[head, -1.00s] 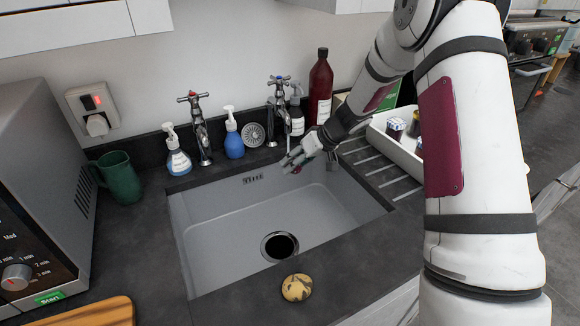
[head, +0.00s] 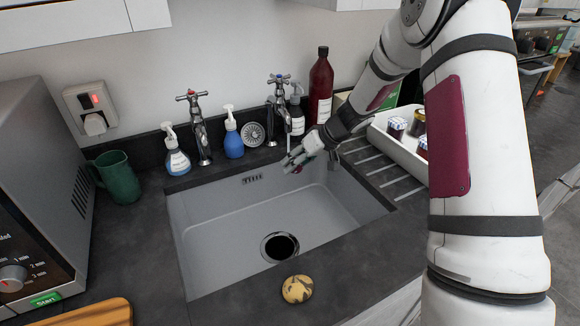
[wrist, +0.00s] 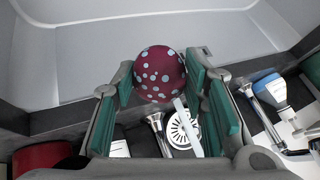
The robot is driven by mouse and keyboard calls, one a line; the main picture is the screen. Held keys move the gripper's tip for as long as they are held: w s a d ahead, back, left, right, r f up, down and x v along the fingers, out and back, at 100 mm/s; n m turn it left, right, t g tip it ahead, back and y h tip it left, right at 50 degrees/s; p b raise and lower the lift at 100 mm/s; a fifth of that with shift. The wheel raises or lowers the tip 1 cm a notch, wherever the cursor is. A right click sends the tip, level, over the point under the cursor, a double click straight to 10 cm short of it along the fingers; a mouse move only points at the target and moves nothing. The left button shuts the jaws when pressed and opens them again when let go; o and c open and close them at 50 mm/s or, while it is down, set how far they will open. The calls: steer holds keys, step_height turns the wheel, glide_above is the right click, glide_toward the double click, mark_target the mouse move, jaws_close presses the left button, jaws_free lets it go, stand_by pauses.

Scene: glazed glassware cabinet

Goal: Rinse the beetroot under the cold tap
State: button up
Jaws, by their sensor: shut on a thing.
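The beetroot (wrist: 160,74) is dark red with many pale spots. In the wrist view it sits between the green pads of my gripper (wrist: 164,90), which is shut on it. In the head view my gripper (head: 297,163) is over the back of the sink (head: 300,225), just below the spout of the blue-marked tap (head: 281,92). Only a small part of the beetroot (head: 298,169) shows there. A thin pale streak runs below that spout, and one ends near the beetroot in the wrist view; it looks like water. The red-marked tap (head: 197,122) stands to the left.
A potato-like item (head: 297,289) lies on the front counter. A green mug (head: 118,178) stands left, and a white tray of jars (head: 402,150) right.

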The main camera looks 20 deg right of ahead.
steer(key=s, duration=0.8)
steer(key=shift+p, duration=0.4)
stand_by(1.1)
stand_by(0.4)
steer(key=s+r+p, duration=0.1)
steer(key=s+r, duration=0.3)
steer(key=s, duration=0.1)
steer(key=shift+p, duration=0.3)
steer(key=shift+a, duration=0.1)
stand_by(0.6)
